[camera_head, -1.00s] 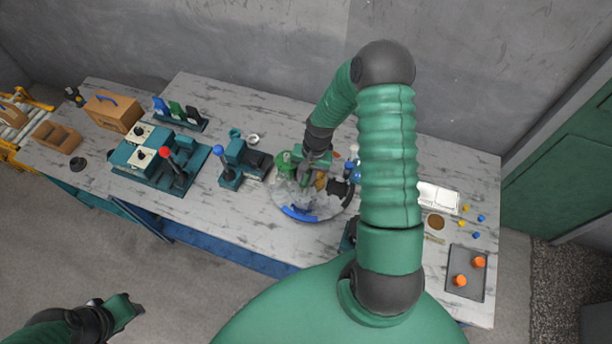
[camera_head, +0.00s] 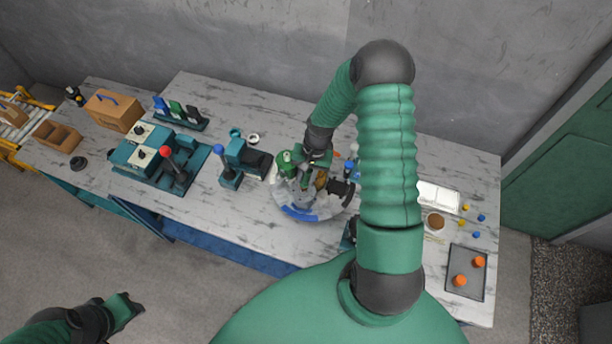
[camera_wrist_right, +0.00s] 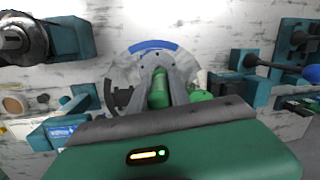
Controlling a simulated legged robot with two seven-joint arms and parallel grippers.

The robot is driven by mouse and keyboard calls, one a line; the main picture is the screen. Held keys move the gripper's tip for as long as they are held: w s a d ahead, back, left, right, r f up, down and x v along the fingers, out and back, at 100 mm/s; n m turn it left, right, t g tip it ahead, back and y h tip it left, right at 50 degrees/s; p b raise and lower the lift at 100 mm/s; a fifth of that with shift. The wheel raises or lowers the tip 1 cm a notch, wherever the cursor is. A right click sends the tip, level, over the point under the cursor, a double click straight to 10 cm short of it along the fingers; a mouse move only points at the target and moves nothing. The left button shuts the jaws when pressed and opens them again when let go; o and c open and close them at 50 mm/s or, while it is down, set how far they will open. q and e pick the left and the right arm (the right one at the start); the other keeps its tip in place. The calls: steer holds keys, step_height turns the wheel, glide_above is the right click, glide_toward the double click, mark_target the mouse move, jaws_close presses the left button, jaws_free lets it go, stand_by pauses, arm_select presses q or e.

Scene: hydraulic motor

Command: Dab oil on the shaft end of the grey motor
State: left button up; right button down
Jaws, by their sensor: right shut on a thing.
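My right gripper (camera_head: 306,178) is over the round grey turntable (camera_head: 302,217) with the blue rim patch. In the right wrist view its fingers (camera_wrist_right: 159,88) are closed on a green cylinder (camera_wrist_right: 158,92), seen end-on above the turntable. I cannot make out the grey motor or its shaft end for certain; the gripper and arm cover part of the turntable. A dark spool-shaped part (camera_head: 343,188) and a brass part (camera_head: 321,180) are at the turntable's right side. My left gripper (camera_head: 125,306) hangs low at the left, away from the table; its fingers are unclear.
A green round part (camera_head: 284,158) is close beside the gripper. A teal press with a blue-knobbed lever (camera_head: 229,172) stands left of the turntable, and a red-knobbed fixture (camera_head: 166,170) farther left. A tray with orange parts (camera_head: 467,272) is at the right.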

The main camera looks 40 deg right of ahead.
steer(key=shift+r+p, duration=1.15)
steer(key=shift+r, duration=0.15)
step_height(320, 180, up, 4)
steer(key=p, duration=0.3)
steer(key=shift+r, duration=0.2)
